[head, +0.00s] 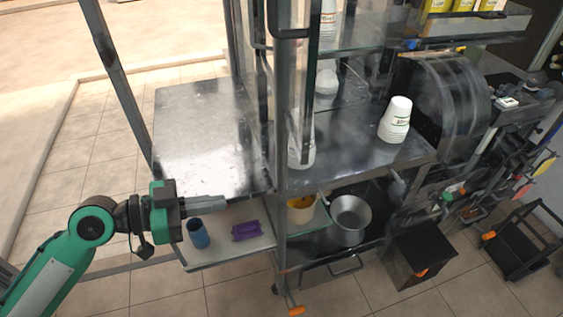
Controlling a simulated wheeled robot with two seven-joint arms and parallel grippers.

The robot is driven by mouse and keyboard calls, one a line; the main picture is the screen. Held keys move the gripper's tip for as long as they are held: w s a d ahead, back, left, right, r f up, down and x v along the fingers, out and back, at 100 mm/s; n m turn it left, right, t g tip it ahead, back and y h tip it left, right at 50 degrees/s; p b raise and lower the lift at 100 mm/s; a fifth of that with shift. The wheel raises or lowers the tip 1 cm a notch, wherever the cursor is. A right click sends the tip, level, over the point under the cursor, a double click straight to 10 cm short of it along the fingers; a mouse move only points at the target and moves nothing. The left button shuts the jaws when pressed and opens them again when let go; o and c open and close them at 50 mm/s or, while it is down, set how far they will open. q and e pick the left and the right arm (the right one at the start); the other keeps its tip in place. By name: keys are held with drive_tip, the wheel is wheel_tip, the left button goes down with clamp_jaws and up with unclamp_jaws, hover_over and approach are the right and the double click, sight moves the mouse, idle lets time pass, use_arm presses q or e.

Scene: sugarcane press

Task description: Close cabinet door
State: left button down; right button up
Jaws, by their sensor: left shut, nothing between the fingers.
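The cabinet is a grey metal stall with a steel counter top (200,130) and open lower shelves. A dark bar handle (290,33) is on the upright frame near the top middle. Another handle (346,266) is on a low metal front below the shelves. I cannot tell for sure which panel is the cabinet door, or how far open it stands. My left gripper (222,201) is shut and empty, pointing right, in front of the counter edge and above the lower left shelf. No handle is between its fingers. My right gripper is out of view.
The lower left shelf (225,250) holds a blue cup (198,233) and a purple object (246,230). A metal bowl (350,218) stands to the right. Stacked white cups (395,120) stand on the counter. A dark bin (418,260) is on the tiled floor, which is clear in front.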

use_arm(q)
wheel_tip(320, 180, up, 10)
drive_tip(key=s+m+g+h, duration=0.2)
drive_tip(key=h, duration=0.1)
drive_tip(key=p, duration=1)
approach(300, 155)
drive_tip(key=x, duration=0.5)
drive_tip(key=shift+s+d+r, duration=0.1)
drive_tip(key=shift+d+r, duration=0.25)
drive_tip(key=shift+d, duration=0.05)
drive_tip(key=shift+d+f, duration=0.2)
drive_tip(key=shift+d, duration=0.35)
